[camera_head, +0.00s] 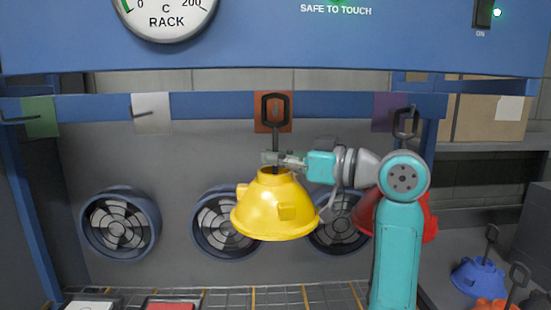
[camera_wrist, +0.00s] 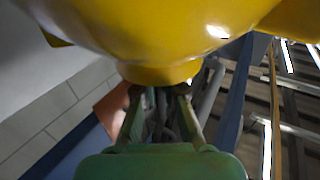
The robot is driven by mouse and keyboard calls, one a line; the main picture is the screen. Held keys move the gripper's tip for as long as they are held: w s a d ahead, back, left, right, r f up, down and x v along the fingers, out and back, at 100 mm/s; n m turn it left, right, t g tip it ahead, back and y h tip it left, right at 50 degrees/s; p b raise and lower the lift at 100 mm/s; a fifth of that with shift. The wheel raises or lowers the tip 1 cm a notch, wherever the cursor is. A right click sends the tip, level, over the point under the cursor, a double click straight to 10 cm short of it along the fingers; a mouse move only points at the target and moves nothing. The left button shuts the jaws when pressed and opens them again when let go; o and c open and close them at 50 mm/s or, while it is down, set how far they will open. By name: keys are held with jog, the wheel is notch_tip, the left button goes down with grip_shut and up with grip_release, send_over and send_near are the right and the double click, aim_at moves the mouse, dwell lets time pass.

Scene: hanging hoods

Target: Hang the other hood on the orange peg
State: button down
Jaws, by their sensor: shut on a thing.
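A yellow hood (camera_head: 275,212) hangs upright from my gripper (camera_head: 270,158), which is shut on its stem just above the dome. The hood's black loop (camera_head: 275,97) stands in front of the orange plate (camera_head: 259,124) that marks the orange peg. The peg is hard to make out behind the loop, and I cannot tell whether the loop is around it. In the wrist view the yellow hood (camera_wrist: 160,40) fills the top, close over my gripper's fingers (camera_wrist: 162,98). A red hood (camera_head: 430,228) hangs below the purple plate (camera_head: 383,112), partly hidden by my arm.
The green plate's peg (camera_head: 20,119) and white plate's peg (camera_head: 143,113) are bare. A blue hood (camera_head: 478,278) and an orange hood (camera_head: 492,303) sit at the lower right. Round fans (camera_head: 120,222) line the back wall. A blue panel (camera_head: 270,45) overhangs the rail.

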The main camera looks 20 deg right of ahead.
jog(key=shift+f, duration=1.1)
dwell(0.6)
jog(key=c, duration=1.2)
grip_release()
jog(key=v, duration=1.2)
